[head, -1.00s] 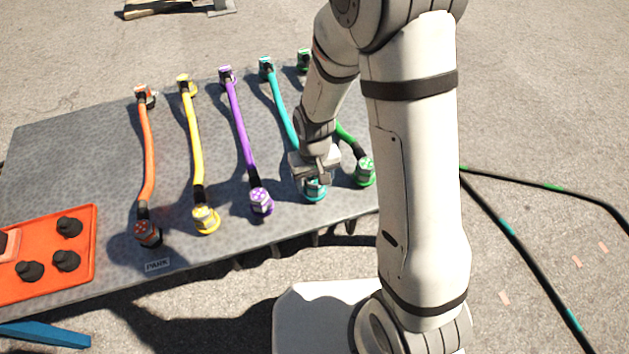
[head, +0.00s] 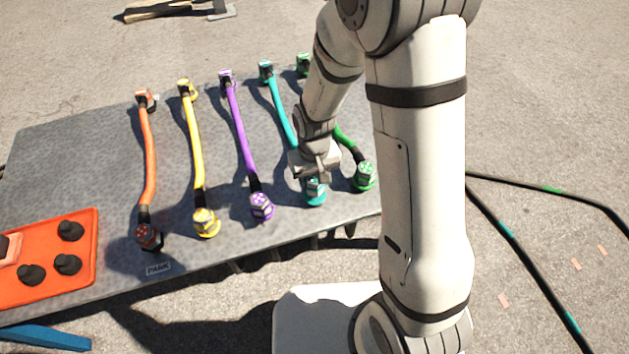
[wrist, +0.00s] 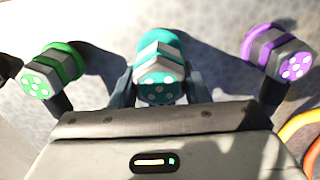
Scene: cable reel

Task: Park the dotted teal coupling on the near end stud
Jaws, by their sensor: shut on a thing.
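The dotted teal coupling (head: 315,192) is at the front end of a teal hose (head: 281,108) near the table's front edge. My gripper (head: 314,176) is over it from above and shut on it. In the wrist view the teal coupling (wrist: 160,72) sits between the fingers, its dotted face toward the camera. I cannot tell if it touches the table. The near end stud is hard to pick out; a label reading PARK (head: 158,268) is at the table's front edge.
Dotted purple (head: 261,206) and green (head: 364,175) couplings stand on either side, close to my gripper. Yellow (head: 205,222) and orange-hose (head: 148,237) couplings are further left. An orange plate (head: 85,222) with black knobs lies at the table's left.

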